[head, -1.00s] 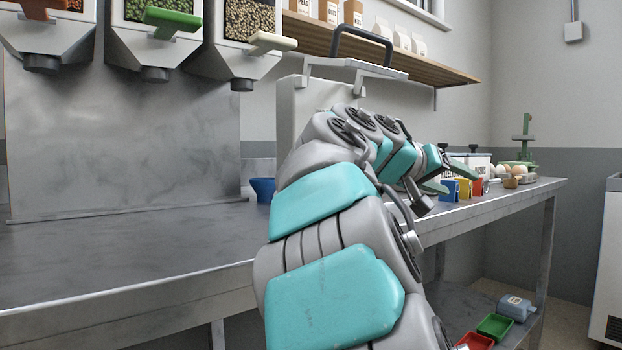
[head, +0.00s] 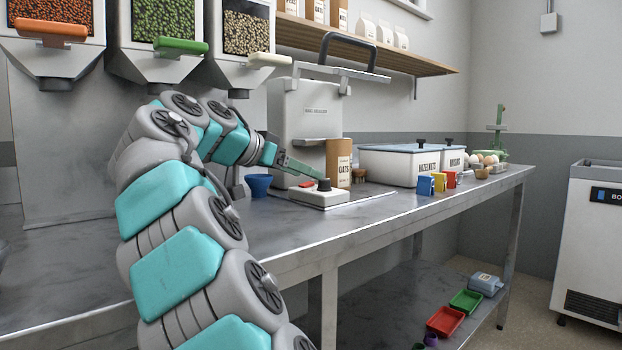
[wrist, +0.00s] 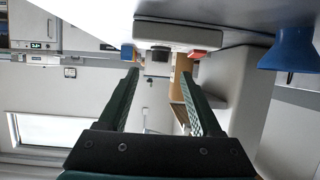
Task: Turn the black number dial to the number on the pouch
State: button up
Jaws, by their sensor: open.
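The black dial (head: 325,185) sits on top of a low white box (head: 330,198) on the bench. In the wrist view, which is upside down, the dial (wrist: 158,54) shows between and beyond my fingertips. My gripper (head: 318,175) is open and empty, its green fingers pointing at the dial from the left; I cannot tell whether they touch it. The brown kraft pouch (head: 339,160), marked OATS, stands upright behind the box, partly hidden by my gripper. A number on the pouch or the dial scale is too small to read.
A red button (head: 306,185) sits on the box beside the dial. A blue cup (head: 259,187) stands to the left. A white sealer-like machine (head: 300,112) rises behind. White bins (head: 400,165) and small coloured blocks (head: 426,185) stand to the right. The bench's front edge is clear.

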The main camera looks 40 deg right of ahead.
aim_at(323, 180)
jog(key=x, duration=0.6)
jog(key=shift+d, duration=0.1)
grip_shut()
dwell(0.3)
